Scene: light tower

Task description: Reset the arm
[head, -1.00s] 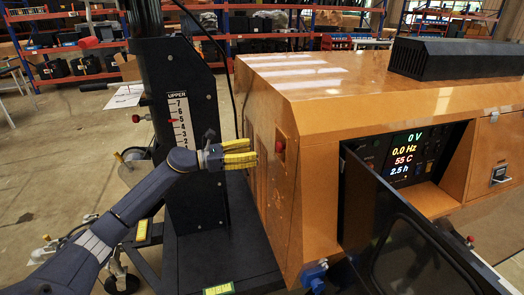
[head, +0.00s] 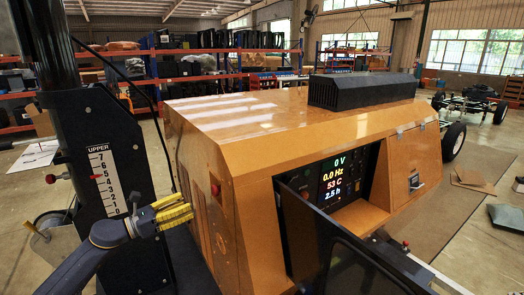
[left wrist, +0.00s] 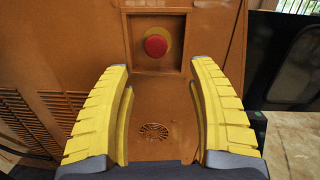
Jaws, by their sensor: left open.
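My left gripper (head: 174,215) has yellow ridged fingers and is in front of the side of the orange generator cabinet (head: 230,125). In the left wrist view the two fingers (left wrist: 165,112) stand wide apart with nothing between them. A red round button (left wrist: 156,42) sits in a square recess beyond the fingertips, apart from them. The button also shows in the head view (head: 215,189), a little to the right of the gripper. My right gripper is not in either view.
A black mast with a number scale (head: 105,180) stands left of the cabinet. A dark panel door (head: 340,255) stands open before the lit display (head: 333,180). A black box (head: 362,90) is on the cabinet top.

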